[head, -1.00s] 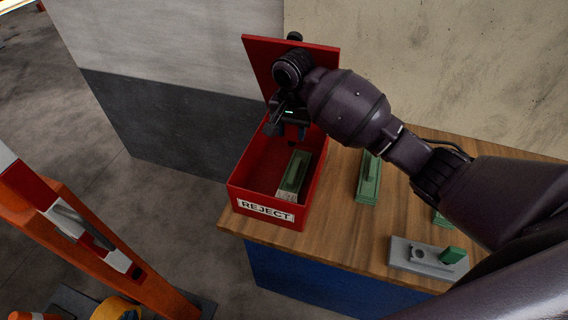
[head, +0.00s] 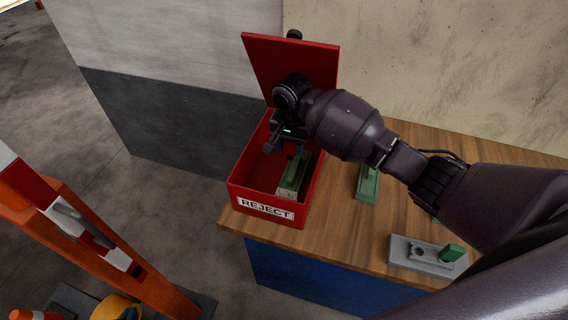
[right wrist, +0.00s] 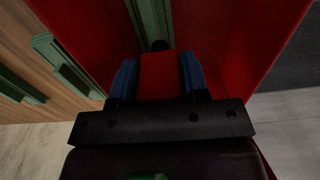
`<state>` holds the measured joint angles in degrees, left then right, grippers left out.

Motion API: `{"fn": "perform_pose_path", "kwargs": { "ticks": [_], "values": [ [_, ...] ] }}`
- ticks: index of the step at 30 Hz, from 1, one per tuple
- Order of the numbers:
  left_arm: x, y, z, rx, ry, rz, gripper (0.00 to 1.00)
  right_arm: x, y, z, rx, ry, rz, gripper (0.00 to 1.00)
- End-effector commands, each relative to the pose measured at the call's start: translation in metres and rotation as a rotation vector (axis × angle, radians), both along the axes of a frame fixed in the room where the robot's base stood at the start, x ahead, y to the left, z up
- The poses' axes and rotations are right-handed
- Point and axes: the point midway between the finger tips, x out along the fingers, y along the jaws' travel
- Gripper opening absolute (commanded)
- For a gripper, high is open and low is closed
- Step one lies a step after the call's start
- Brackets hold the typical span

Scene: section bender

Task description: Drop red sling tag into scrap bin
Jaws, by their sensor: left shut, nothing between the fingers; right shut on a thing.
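A red open box (head: 240,190) labelled REJECT stands on the bench's left end, its lid raised at the back. No other bin is in view. My right gripper (head: 283,150) reaches in from the right and is over the box opening. In the right wrist view its two blue fingers (right wrist: 160,78) are shut on a flat red piece, the red sling tag (right wrist: 161,72). The tag is hard to tell from the red box behind it. A green part (head: 295,175) lies in the box, beneath the gripper. My left gripper is not in view.
The wooden bench (head: 345,225) holds another green part (head: 367,183) right of the box and a grey plate with a green block (head: 428,255) near the front. A wall rises behind the bench. An orange post (head: 120,250) stands on the floor at left.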

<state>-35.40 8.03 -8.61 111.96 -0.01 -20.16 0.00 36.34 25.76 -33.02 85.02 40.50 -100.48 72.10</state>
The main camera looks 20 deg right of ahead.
Motion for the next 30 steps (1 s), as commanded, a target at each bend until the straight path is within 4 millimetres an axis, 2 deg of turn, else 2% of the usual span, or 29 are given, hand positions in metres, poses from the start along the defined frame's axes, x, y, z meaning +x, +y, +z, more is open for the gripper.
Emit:
{"fn": "perform_pose_path", "kwargs": {
  "ticks": [5,6,11,12,23,30],
  "values": [
    [0.0,0.0,0.0,0.0,0.0,0.0,0.0,0.0,0.0,0.0,0.0,0.0,0.0,0.2],
    [0.0,0.0,0.0,0.0,0.0,0.0,0.0,0.0,0.0,0.0,0.0,0.0,0.0,0.45],
    [0.0,0.0,0.0,0.0,0.0,0.0,0.0,0.0,0.0,0.0,0.0,0.0,0.0,0.69],
    [0.0,0.0,0.0,0.0,0.0,0.0,0.0,0.0,0.0,0.0,0.0,0.0,0.0,0.72],
    [0.0,0.0,0.0,0.0,0.0,0.0,0.0,0.0,0.0,0.005,0.001,-0.001,0.001,0.72],
    [0.0,0.0,0.0,0.0,0.0,0.0,0.0,0.0,0.0,0.035,0.001,-0.003,0.001,0.72]
  ]
}}
